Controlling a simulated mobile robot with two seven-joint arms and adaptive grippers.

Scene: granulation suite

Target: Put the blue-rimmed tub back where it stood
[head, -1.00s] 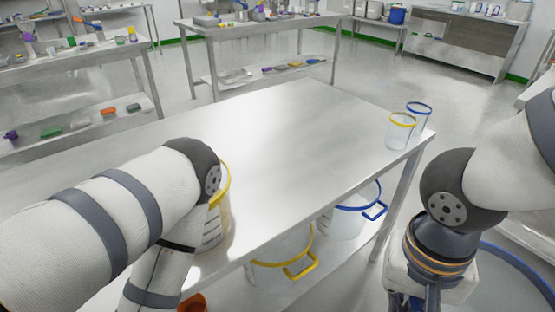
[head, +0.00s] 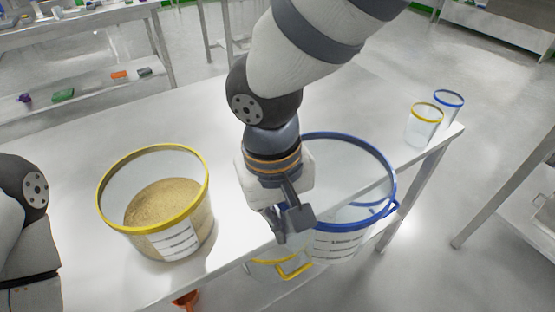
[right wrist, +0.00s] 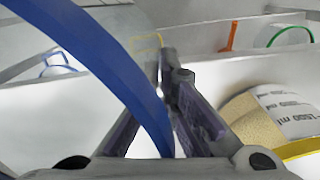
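The large clear blue-rimmed tub (head: 338,242) hangs at the front edge of the table, right of my right gripper (head: 287,222). That gripper is shut on its rim; in the right wrist view the blue rim (right wrist: 105,55) runs between the fingers (right wrist: 168,105). I see no contents in the tub. Whether its base touches anything is unclear. A yellow-rimmed tub (head: 180,238) holding tan granules stands on the table (head: 75,180) to the left; part of it shows in the right wrist view (right wrist: 285,112). My left arm is at the left edge; its gripper is out of view.
Small yellow-rimmed (head: 424,130) and blue-rimmed (head: 449,104) containers stand at the table's right corner. On the lower shelf are a yellow-handled tub (head: 293,268) and another blue-rimmed tub (right wrist: 55,66). An orange item (head: 186,299) is below. The table behind the yellow-rimmed tub is clear.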

